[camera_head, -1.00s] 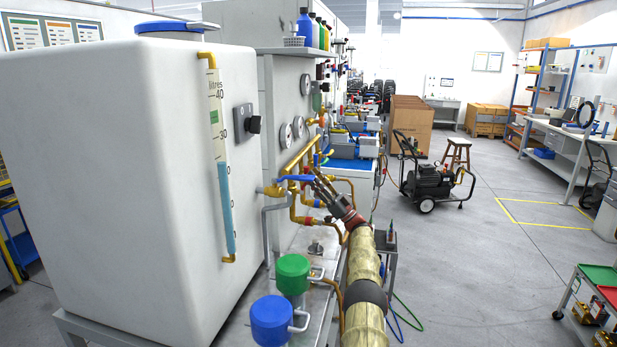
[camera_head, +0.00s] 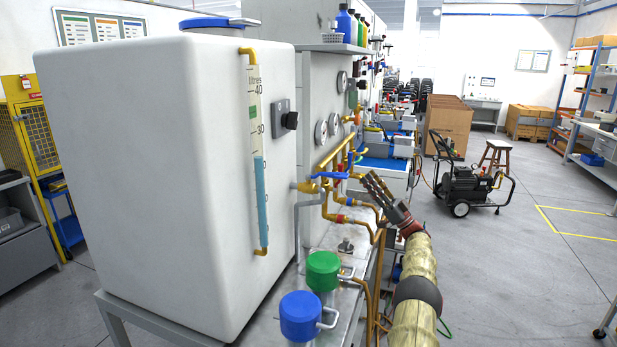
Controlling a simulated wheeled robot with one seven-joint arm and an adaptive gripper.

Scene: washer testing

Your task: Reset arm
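My arm reaches up from the bottom right of the head view. My gripper (camera_head: 370,181) is empty, with its fingers apart. It is in front of the brass pipework (camera_head: 335,158), just right of the blue lever valve (camera_head: 330,175). A small gap shows between the fingers and the blue handle. The handle lies roughly level across the pipe beside the white tank (camera_head: 150,180).
A green-capped (camera_head: 322,270) and a blue-capped container (camera_head: 300,316) stand on the bench left of my forearm. A compressor cart (camera_head: 465,187) and a stool (camera_head: 495,158) stand to the right. Open floor lies at right.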

